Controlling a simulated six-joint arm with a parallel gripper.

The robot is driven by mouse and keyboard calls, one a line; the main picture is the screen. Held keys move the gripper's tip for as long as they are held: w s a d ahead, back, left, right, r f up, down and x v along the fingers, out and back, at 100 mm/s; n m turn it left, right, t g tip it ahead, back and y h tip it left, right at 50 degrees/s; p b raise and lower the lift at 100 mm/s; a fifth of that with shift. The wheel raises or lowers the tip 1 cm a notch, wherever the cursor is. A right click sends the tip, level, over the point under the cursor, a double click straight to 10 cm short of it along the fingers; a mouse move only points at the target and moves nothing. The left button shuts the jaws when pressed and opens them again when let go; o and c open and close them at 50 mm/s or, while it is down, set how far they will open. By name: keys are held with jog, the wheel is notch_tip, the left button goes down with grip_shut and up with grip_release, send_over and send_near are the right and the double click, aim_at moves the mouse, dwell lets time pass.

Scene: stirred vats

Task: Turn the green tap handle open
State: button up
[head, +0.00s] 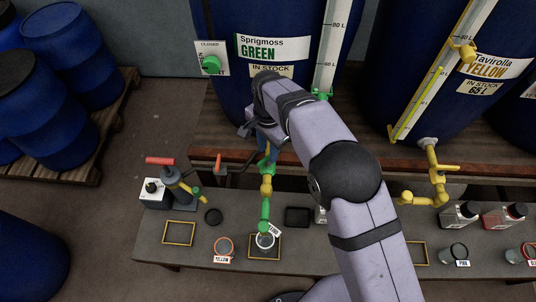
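The green tap (264,215) hangs from the blue vat labelled "Sprigmoss GREEN" (272,48). Its green spout points down, with a yellow section above it. A green part that looks like the handle (267,165) shows just below my gripper (266,148). My gripper points down at the top of the tap, and my wrist and arm hide much of that area. I cannot tell whether the fingers touch the handle or how far apart they are. A small clear cup (265,241) stands under the spout inside a yellow frame.
A green knob (211,65) is on a "CLOSED" sign at left. The yellow vat's tap (434,180) is at right. A pump with a red handle (160,161), a tagged ring (223,246) and ink bottles (459,215) stand on the bench. Blue barrels (80,50) are at left.

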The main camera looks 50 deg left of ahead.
aim_at(268, 156)
jog(key=shift+f+p, duration=0.45)
jog(key=shift+f, duration=1.65)
grip_shut()
